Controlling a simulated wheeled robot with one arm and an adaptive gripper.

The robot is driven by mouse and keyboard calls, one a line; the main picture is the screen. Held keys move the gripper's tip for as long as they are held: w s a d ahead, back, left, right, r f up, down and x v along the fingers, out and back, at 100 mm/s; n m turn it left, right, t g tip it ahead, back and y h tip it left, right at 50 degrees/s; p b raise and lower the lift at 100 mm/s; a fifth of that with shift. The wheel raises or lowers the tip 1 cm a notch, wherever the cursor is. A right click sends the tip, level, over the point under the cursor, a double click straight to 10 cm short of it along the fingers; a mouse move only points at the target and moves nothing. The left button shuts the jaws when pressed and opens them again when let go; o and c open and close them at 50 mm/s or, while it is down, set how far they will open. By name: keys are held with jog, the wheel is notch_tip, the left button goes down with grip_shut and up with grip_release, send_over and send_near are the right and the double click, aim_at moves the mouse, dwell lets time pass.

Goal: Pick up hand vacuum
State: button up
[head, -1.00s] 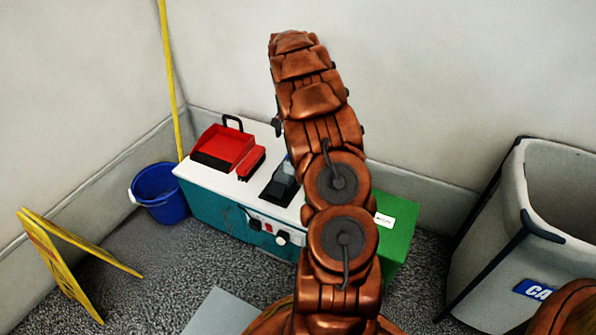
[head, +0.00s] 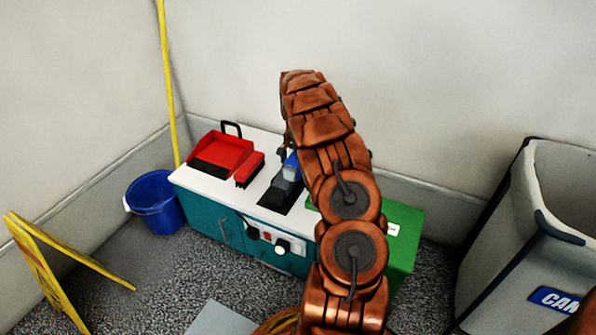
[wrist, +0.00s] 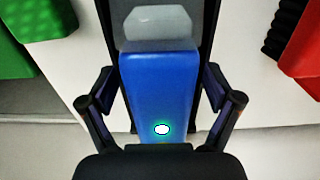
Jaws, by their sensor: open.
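The hand vacuum (wrist: 158,85) has a blue body with a lit white-green spot and a pale clear end. It lies on a dark base on the white top of the teal cabinet. In the head view the vacuum (head: 291,166) is partly hidden behind my arm. My gripper (wrist: 160,110) is open, with one finger on each side of the blue body. I cannot tell whether the fingers touch it. In the head view my gripper is mostly hidden by my arm.
A red dustpan (head: 222,154) and a red brush (head: 249,170) lie left of the vacuum on the cabinet (head: 220,224). A green box (head: 402,240) stands right of it. A blue bucket (head: 155,202), a yellow folding sign (head: 45,270) and a grey bin (head: 510,230) stand around.

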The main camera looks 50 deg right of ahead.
jog(key=shift+f, duration=0.55)
jog(key=shift+f+p, duration=0.25)
jog(key=shift+p, duration=0.1)
dwell(0.3)
jog(key=shift+c, duration=0.3)
grip_shut()
dwell(0.4)
